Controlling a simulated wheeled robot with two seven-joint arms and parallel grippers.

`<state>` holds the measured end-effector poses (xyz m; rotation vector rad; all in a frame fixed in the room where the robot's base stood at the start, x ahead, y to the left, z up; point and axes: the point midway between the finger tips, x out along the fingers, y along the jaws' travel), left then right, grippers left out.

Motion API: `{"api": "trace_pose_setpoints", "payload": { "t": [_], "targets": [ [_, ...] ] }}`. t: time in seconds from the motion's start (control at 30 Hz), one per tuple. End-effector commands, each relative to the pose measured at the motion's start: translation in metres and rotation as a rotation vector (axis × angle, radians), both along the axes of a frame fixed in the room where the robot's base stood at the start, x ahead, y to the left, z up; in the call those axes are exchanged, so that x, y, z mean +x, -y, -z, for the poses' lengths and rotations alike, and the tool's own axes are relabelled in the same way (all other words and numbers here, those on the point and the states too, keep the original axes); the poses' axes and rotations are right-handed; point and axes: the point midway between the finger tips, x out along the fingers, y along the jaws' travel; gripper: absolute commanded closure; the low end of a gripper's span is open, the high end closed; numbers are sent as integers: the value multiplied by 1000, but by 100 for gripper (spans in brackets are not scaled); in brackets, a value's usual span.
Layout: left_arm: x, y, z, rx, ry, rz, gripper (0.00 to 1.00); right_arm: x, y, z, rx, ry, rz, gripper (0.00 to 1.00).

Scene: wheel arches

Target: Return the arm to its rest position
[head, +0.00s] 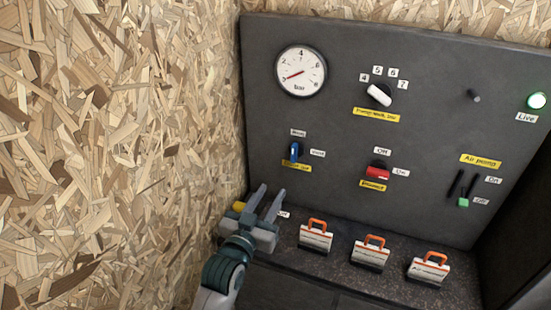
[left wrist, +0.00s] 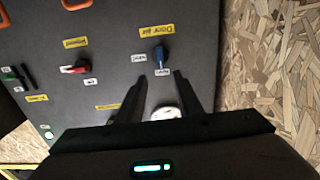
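My left gripper (head: 272,189) is at the lower left of the panel in the head view. Its two fingers stand apart with nothing between them. It is in front of the ledge and below the blue switch (head: 294,152), apart from it. In the left wrist view the fingers (left wrist: 161,75) are also spread, and the blue switch (left wrist: 160,57) shows just beyond their tips. A white round face (left wrist: 166,112) shows between the fingers, partly hidden. My right gripper is in neither view.
The dark panel (head: 350,40) carries a gauge (head: 301,72), white knob (head: 379,95), red switch (head: 377,173), green-tipped lever (head: 463,202) and lit green lamp (head: 537,100). Several orange-handled tags (head: 316,238) stand on the ledge. A chipboard wall (head: 110,150) is close on the left.

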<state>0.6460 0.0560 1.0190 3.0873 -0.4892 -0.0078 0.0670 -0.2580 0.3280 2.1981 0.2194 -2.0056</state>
Motion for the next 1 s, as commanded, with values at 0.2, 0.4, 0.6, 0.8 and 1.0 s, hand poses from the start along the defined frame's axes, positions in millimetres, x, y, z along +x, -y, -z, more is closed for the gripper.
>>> {"api": "trace_pose_setpoints", "payload": {
  "t": [0.2, 0.4, 0.6, 0.8, 1.0],
  "targets": [
    [-5, -4, 9, 8, -27, -4, 67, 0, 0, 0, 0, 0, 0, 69],
    [-38, -24, 57, 50, -179, -19, 67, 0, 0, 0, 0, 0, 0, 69],
    [-112, -63, 133, 129, -457, -49, 67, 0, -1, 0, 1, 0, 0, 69],
    [-211, -106, 192, 211, -756, -82, 67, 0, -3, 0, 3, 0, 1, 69],
    [-282, -133, 217, 266, -951, -106, 67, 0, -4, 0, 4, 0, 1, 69]
  ]
}}
